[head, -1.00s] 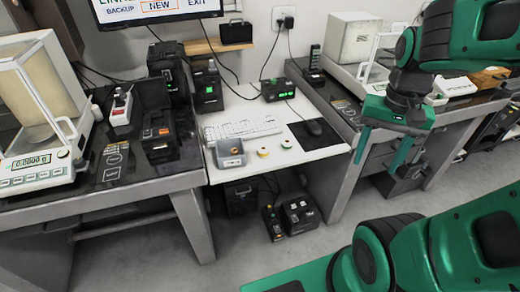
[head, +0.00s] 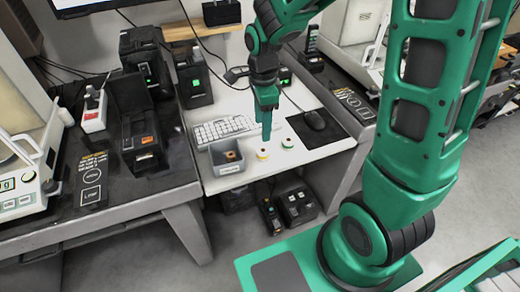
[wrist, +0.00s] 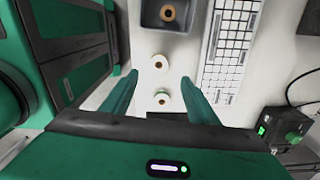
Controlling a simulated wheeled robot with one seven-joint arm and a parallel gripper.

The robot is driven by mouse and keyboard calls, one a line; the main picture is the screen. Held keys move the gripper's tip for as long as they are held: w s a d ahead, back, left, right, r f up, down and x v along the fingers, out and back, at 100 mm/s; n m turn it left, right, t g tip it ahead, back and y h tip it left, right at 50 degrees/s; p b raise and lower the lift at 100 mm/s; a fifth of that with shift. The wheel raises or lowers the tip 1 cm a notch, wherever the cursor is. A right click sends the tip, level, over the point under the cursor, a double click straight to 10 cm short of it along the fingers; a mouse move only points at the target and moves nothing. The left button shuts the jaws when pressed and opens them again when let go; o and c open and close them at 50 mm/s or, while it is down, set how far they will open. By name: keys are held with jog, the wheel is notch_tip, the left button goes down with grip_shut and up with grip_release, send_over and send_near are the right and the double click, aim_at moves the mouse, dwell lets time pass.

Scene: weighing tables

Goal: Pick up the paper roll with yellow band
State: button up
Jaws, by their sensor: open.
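The paper roll with the yellow band (head: 262,154) stands on the white table near its front edge, right of a grey bin. It also shows in the wrist view (wrist: 160,62), just beyond my fingertips, its band hard to make out there. A roll with a green band (head: 288,143) stands to its right; in the wrist view that roll (wrist: 162,99) appears between my fingers. My gripper (head: 266,138) points down above the table close to the rolls. In the wrist view my gripper (wrist: 160,79) is open and empty.
A white keyboard (head: 222,130) lies behind the rolls, and a mouse (head: 314,120) on a black pad lies to the right. Black devices (head: 140,138) stand on the dark table at left.

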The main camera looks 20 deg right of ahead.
aim_at(263, 150)
notch_tip(263, 150, down, 10)
jog(key=shift+s+d+f, duration=0.1)
jog(key=shift+d, duration=0.05)
dwell(0.5)
jog(key=c, duration=1.1)
jog(key=shift+c, duration=0.2)
